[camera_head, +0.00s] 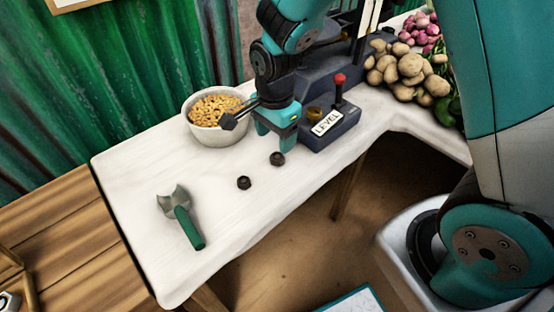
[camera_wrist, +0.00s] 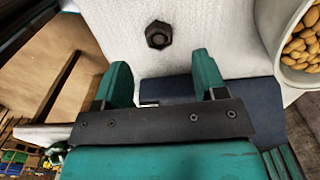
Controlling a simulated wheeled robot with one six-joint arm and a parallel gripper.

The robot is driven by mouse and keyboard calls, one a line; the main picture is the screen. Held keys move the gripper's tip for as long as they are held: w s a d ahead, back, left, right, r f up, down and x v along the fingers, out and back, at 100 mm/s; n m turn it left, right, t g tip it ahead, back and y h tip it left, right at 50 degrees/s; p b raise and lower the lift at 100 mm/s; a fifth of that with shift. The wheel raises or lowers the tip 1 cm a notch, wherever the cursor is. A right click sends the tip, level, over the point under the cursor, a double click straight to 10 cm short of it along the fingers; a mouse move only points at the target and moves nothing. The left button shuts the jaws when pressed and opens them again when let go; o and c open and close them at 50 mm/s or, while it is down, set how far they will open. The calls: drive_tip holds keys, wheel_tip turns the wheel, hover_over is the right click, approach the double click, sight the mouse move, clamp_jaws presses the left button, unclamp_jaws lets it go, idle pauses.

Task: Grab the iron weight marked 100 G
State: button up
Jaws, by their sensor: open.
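Two small dark iron weights stand on the white table, one (camera_head: 277,158) just below my gripper in the head view and one (camera_head: 244,182) further left. No marking is readable on either, so I cannot tell which is the 100 G one. My gripper (camera_head: 274,132) is open and empty above the table, beside the scale. In the wrist view one dark weight (camera_wrist: 158,34) shows past the fingertips, roughly centred between the two fingers (camera_wrist: 160,76) and apart from them. I cannot tell for sure which of the two it is.
A white bowl of nuts (camera_head: 221,137) stands behind my gripper, also in the wrist view (camera_wrist: 283,70). The scale base (camera_head: 345,130) with a red-knobbed lever is close on the right. A green-handled scoop (camera_head: 188,228) lies at the front left. Potatoes (camera_head: 405,68) lie back right.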

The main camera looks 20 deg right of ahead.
sight(277, 156)
drive_tip(key=shift+d+f+b, duration=0.2)
drive_tip(key=shift+f+b, duration=0.15)
drive_tip(key=shift+f, duration=2.7)
drive_tip(key=c, duration=1.1)
drive_tip(key=shift+o, duration=0.2)
drive_tip(key=shift+r, duration=0.1)
